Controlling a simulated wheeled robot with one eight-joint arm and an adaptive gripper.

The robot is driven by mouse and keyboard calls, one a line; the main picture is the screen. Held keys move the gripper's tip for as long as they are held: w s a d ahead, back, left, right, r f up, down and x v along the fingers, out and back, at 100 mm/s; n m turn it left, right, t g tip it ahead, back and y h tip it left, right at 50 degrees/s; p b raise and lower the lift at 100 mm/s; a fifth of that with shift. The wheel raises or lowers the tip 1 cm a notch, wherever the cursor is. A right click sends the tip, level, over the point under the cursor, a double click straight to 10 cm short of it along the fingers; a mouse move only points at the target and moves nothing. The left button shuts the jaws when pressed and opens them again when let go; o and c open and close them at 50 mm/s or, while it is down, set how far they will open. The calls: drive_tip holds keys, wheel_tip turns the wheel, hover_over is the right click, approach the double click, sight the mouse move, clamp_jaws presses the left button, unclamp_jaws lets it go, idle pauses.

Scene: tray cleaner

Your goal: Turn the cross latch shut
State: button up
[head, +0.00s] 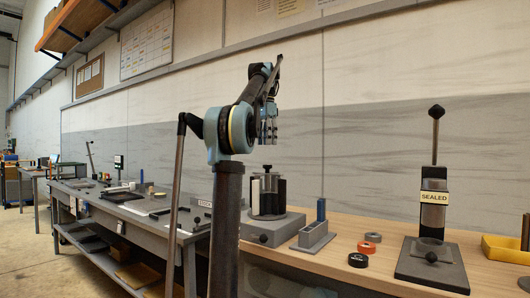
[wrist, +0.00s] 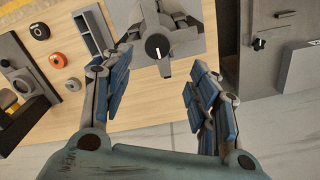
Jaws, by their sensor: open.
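The cross latch (wrist: 157,47) is a grey cross with a dark round knob at its centre, marked with a white line. In the wrist view it sits just beyond and between my fingers, on a grey block. In the head view the cross latch (head: 267,168) shows only as a small dark top on the cylindrical unit (head: 267,198). My gripper (head: 268,138) hangs above that unit, fingers pointing down. In the wrist view my gripper (wrist: 155,75) is open and empty, its blue-padded fingers spread either side, apart from the latch.
A grey slotted holder (head: 314,236) with a blue block stands right of the unit. Orange (head: 373,237) and black (head: 358,260) rings lie nearby. A grey bench (head: 140,215) runs left.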

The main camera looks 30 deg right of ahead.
drive_tip(key=shift+r, duration=1.1)
drive_tip(key=s+a+f+n+t, duration=0.1)
drive_tip(key=s+a+f+n, duration=0.35)
drive_tip(key=a+f, duration=0.7)
drive_tip(key=s+a+f+n, duration=0.3)
drive_tip(key=a+f+n, duration=0.2)
drive_tip(key=a+f, duration=0.6)
drive_tip(key=s+a+f+n, duration=0.3)
drive_tip(key=s+f, duration=0.3)
drive_tip(key=f, duration=0.5)
drive_tip(key=s+a+f+n, duration=0.3)
drive_tip(key=s+a+f, duration=0.2)
drive_tip(key=f, duration=0.6)
drive_tip(key=s+a+f+n+t, duration=0.1)
drive_tip(key=s+a+f+n, duration=0.2)
drive_tip(key=s+a+f, duration=0.2)
drive_tip(key=s+f, duration=0.3)
drive_tip(key=f, duration=0.3)
drive_tip(key=shift+f, duration=0.25)
